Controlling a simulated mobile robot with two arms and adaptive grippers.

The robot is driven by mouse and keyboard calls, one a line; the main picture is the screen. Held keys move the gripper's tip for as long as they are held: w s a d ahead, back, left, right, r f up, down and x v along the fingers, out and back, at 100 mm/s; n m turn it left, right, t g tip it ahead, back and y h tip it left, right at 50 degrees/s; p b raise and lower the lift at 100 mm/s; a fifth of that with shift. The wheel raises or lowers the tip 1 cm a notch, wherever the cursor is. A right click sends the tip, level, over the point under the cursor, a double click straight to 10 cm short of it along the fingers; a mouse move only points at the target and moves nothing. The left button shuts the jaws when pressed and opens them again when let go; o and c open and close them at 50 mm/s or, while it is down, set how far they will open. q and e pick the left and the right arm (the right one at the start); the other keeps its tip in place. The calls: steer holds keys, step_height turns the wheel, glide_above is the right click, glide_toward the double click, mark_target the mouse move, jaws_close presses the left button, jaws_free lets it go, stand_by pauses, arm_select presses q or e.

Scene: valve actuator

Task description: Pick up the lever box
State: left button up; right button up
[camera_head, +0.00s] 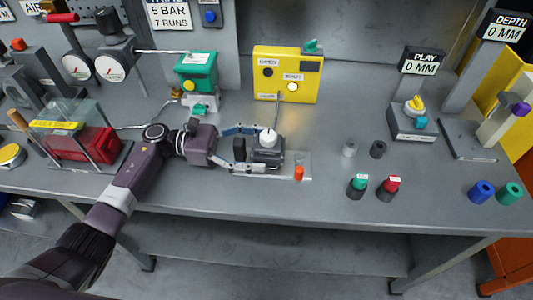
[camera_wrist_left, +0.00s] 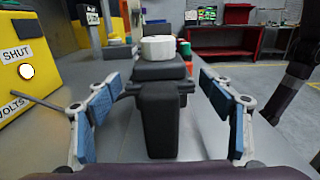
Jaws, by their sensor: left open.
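The lever box looks to be the dark grey block with a white round knob (camera_head: 268,143), on a pale plate near the middle of the bench. In the left wrist view the box (camera_wrist_left: 160,70) stands straight ahead, its black upright part (camera_wrist_left: 159,120) nearest me. My left gripper (camera_head: 252,151) is open, coming from the left, with one finger on the far side and one on the near side. In the left wrist view its fingers (camera_wrist_left: 158,100) flank the black part, with a visible gap on each side. My right gripper is not in view.
A yellow box (camera_head: 288,72) with a thin rod stands behind. A green valve unit (camera_head: 197,72) is back left, and an orange peg (camera_head: 299,173) stands on the plate's right end. Several small cylinders stand to the right. A red box (camera_head: 95,143) sits left.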

mark_target(265, 134)
arm_select(q)
steer(key=shift+d, duration=0.9)
steer(key=shift+a, duration=0.1)
steer(key=c, duration=1.8)
steer(key=shift+r, duration=0.1)
steer(key=shift+c, duration=0.5)
step_height(265, 134, up, 9)
steer(key=shift+f, duration=4.15)
